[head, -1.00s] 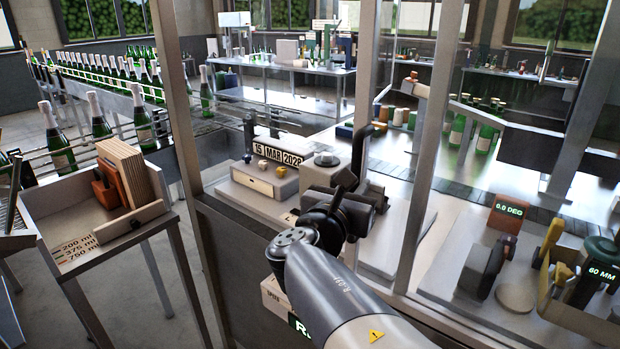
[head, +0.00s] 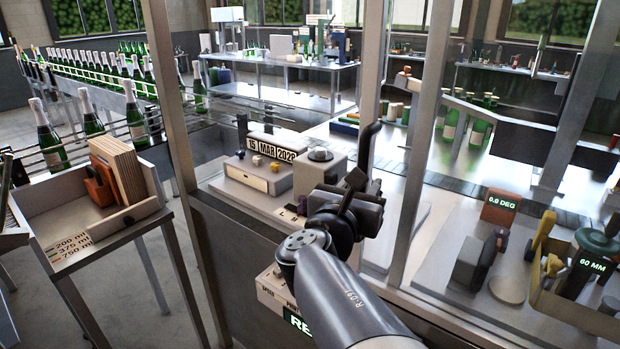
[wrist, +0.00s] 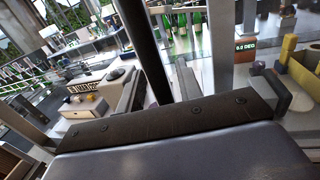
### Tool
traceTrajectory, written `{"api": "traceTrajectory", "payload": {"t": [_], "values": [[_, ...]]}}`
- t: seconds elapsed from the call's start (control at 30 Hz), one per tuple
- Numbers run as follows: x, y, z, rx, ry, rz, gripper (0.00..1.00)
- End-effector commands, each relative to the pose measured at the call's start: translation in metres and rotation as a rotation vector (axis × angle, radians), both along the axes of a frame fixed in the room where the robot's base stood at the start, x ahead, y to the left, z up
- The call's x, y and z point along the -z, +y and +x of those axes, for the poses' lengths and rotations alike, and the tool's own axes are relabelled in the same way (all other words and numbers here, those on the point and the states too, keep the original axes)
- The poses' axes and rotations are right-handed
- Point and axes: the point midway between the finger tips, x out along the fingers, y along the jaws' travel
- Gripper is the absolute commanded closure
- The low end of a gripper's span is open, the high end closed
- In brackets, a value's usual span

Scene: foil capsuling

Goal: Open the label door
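The label door is a clear panel in metal framing at the middle of the head view; its exact edges are hard to tell. A dark upright bar that looks like its handle (head: 369,148) stands beside a metal post. It also crosses the wrist view as a thick dark bar (wrist: 143,45). My gripper (head: 352,185) is at the lower part of this bar. In the wrist view my gripper's grey fingers (wrist: 158,92) stand apart, one on each side of the bar. Contact with the bar is not clear.
Behind the panel are a date block (head: 270,147) reading 15 MAR 2028 or similar and a grey machine. A tray stand (head: 85,225) is at the left. A 0.0 DEG display (head: 501,205) and a 60 MM unit (head: 590,264) are at the right. Bottles line the conveyor behind.

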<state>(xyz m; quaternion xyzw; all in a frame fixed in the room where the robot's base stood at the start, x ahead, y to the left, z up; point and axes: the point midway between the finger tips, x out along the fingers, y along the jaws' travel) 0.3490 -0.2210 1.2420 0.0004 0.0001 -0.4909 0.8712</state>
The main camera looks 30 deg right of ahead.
Motion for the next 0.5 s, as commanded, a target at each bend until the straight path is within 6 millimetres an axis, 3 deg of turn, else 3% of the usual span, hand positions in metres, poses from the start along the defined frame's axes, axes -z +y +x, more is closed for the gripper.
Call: {"api": "traceTrajectory", "payload": {"t": [0.27, 0.5], "values": [[-0.002, 0.004, -0.002, -0.001, -0.001, 0.0, 0.66], [-0.003, 0.026, -0.015, -0.006, -0.001, 0.0, 0.66]]}}
